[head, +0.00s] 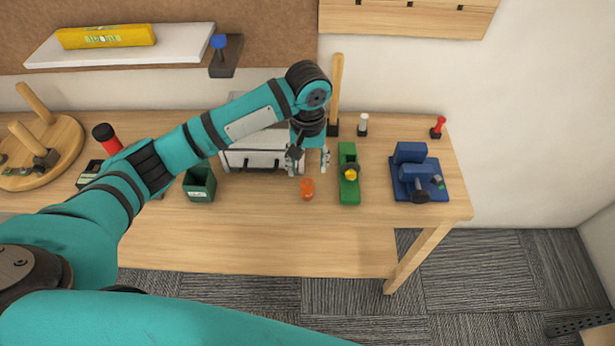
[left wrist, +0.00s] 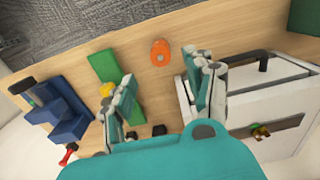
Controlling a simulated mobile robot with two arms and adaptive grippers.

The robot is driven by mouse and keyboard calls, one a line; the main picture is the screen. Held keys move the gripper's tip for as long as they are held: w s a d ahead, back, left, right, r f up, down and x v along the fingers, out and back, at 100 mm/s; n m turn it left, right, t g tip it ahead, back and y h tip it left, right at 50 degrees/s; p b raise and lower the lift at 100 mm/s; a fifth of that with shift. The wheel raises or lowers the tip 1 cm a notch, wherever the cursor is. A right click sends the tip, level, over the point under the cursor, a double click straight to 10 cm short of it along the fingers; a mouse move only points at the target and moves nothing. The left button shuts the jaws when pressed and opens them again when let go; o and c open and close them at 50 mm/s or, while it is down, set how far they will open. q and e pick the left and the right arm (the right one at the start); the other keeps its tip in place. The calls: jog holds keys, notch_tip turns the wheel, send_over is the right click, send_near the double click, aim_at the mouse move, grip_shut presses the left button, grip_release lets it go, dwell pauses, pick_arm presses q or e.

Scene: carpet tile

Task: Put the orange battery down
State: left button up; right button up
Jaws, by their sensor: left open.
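The orange battery (head: 307,188) stands on the wooden workbench (head: 270,235), just in front of my left gripper (head: 309,163). In the left wrist view the battery (left wrist: 160,52) shows beyond the fingertips, apart from both fingers. My left gripper (left wrist: 164,82) is open with nothing between its fingers. My right gripper is not in view.
A green tool (head: 349,178) with a yellow knob is right of the battery, and a blue vise (head: 418,178) farther right. A white drawer box (head: 254,161) is behind left. A dark green bin (head: 199,184) stands left. The bench front is clear.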

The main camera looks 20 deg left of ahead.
pick_arm(q)
jog(key=shift+r, duration=1.7)
